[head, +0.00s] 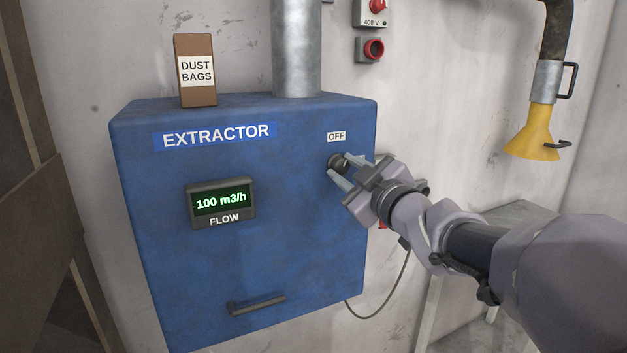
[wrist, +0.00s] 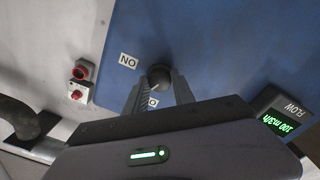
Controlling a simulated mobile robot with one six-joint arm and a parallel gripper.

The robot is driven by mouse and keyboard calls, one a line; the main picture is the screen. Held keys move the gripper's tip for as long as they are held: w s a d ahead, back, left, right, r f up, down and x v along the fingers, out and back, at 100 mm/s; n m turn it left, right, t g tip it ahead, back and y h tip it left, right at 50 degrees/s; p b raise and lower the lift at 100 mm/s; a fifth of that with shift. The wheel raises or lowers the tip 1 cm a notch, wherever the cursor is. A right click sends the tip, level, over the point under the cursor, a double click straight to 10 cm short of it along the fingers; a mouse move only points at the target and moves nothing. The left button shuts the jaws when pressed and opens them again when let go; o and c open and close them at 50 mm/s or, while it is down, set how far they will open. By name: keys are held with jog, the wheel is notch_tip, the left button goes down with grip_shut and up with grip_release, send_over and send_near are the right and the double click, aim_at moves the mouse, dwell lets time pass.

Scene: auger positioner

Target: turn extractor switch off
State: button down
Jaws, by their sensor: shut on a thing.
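The blue extractor box (head: 300,230) hangs on the wall in the head view. Its round black switch knob (head: 336,161) is at the upper right of the front, with an OFF label (head: 336,136) above it. My gripper (head: 346,172) is shut on the knob, one finger at each side. The wrist view, turned nearly upside down, shows the knob (wrist: 158,74) between the fingertips, an ON label (wrist: 128,60) beside it, and another label (wrist: 153,102) partly hidden by the fingers. The flow display (head: 221,203) reads 100 m3/h.
A dust bags carton (head: 197,88) and a metal duct (head: 297,50) stand on the box. A handle (head: 256,304) sticks out low on its front. Red-and-grey wall sockets (head: 370,49) and a yellow hood (head: 531,132) are to the right, above a grey table (head: 480,225).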

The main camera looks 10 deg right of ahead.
jog(key=n+b, duration=0.2)
jog(key=n, duration=0.2)
jog(key=shift+n, duration=0.4)
dwell(0.4)
jog(key=c, duration=1.1)
grip_release()
jog(key=shift+o, duration=0.2)
jog(key=p+v, duration=0.3)
jog(key=v, duration=1.4)
jog(key=shift+s+d+p, duration=0.2)
jog(key=shift+d+p, duration=0.05)
jog(key=shift+p, duration=0.15)
